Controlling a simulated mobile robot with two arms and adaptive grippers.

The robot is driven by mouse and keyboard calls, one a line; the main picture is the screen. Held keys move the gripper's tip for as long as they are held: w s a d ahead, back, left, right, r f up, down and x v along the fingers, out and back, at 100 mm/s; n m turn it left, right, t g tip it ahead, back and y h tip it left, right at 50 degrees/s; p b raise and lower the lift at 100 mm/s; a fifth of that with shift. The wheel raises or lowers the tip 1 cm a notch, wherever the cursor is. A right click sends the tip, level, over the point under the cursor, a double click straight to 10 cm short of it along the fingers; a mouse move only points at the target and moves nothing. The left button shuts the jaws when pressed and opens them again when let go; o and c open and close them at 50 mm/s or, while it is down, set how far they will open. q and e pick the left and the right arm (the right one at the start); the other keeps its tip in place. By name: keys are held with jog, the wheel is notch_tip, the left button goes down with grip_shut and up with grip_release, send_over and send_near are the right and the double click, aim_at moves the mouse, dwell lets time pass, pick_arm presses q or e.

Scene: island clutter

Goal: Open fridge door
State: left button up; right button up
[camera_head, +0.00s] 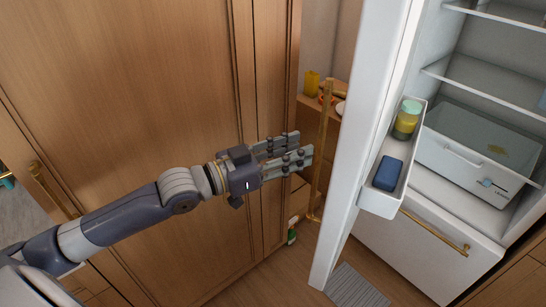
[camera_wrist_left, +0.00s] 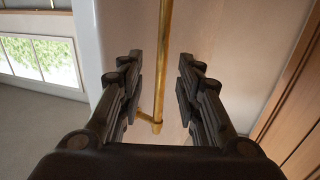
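The fridge door (camera_head: 362,110) stands swung open in the head view, with the inside of the fridge (camera_head: 490,90) showing to its right. Its long brass handle (camera_head: 321,150) runs upright on the door's outer side, left of the white edge. My left gripper (camera_head: 304,147) is open beside the handle, its fingers pointing at it. In the left wrist view the handle (camera_wrist_left: 165,50) shows in line with the gap between the two open fingers (camera_wrist_left: 161,75). I cannot tell whether they touch it. My right gripper is not in view.
A door bin (camera_head: 377,200) holds a yellow jar (camera_head: 407,120) and a blue box (camera_head: 389,173). A clear drawer (camera_head: 480,150) sits in the fridge. A lower drawer (camera_head: 430,250) with a brass handle is below. Tall wooden cabinet doors (camera_head: 130,100) stand close behind my left arm.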

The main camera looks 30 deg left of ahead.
pick_arm(q)
jog(key=shift+v, duration=2.4)
jog(key=shift+s, duration=0.1)
jog(key=shift+c, duration=0.4)
jog(key=c, duration=0.4)
jog(key=w+a+r+m, duration=0.1)
jog(key=m, duration=0.1)
jog(key=w+a+r+m+t+p, duration=0.1)
jog(key=w+a+m+t+h, duration=0.1)
jog(key=m, duration=0.1)
jog(key=shift+a+r+m, duration=0.3)
jog(key=shift+a+r, duration=0.1)
grip_shut()
jog(key=m+g+h+p, duration=0.35)
jog(key=m+g, duration=0.35)
jog(key=m, duration=0.9)
send_near(313, 183)
jog(key=s+r, duration=0.3)
jog(key=r, duration=0.1)
jog(key=shift+m, duration=0.3)
jog(key=p+x, duration=0.1)
jog(key=x, duration=0.2)
jog(key=p+x, duration=0.1)
jog(key=x, duration=0.3)
jog(key=p+x, duration=0.1)
jog(key=x, duration=0.2)
jog(key=shift+s+d+f+p, duration=0.2)
jog(key=shift+d+p, duration=0.1)
jog(key=shift+d, duration=0.1)
